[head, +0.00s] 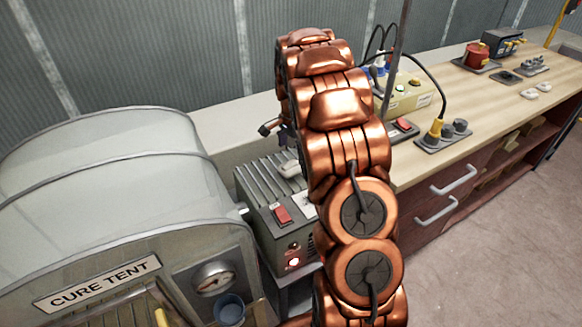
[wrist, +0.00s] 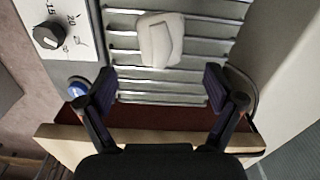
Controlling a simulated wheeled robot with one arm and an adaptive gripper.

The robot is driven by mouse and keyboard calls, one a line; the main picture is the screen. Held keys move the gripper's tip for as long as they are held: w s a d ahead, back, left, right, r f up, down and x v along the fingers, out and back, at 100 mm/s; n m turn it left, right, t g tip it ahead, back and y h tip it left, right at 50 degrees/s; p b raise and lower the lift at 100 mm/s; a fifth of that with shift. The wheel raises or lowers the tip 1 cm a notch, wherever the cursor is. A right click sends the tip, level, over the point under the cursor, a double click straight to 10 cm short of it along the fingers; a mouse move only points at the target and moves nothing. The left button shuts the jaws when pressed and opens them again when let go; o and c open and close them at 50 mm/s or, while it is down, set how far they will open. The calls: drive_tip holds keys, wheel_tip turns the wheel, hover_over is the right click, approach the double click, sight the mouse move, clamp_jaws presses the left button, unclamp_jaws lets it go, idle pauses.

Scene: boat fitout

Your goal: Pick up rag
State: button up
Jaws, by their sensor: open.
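The rag is a small folded white cloth (wrist: 160,40) lying on the ribbed top of a grey box. It also shows in the head view (head: 290,169), just left of my copper arm. My gripper (wrist: 159,80) is open and empty, its two dark fingers spread wide. In the wrist view the rag lies beyond the fingertips, centred between them and not touched. In the head view only a small part of my gripper (head: 272,129) shows past the arm, above and behind the box; the arm hides the rest.
The grey box (head: 263,222) has a red switch and a lit lamp; its dial (wrist: 48,36) shows in the wrist view. A cure tent (head: 110,190) stands close on the left. The wooden bench (head: 480,100) at right holds sockets, a red pot and tools. Open floor lies at lower right.

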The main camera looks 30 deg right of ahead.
sight(291, 162)
drive_tip(key=shift+a+f+p, duration=0.1)
drive_tip(key=shift+f+p, duration=0.9)
drive_tip(key=shift+f, duration=1.85)
drive_tip(key=c, duration=1.1)
drive_tip(key=shift+r, duration=0.1)
drive_tip(key=shift+c, duration=0.2)
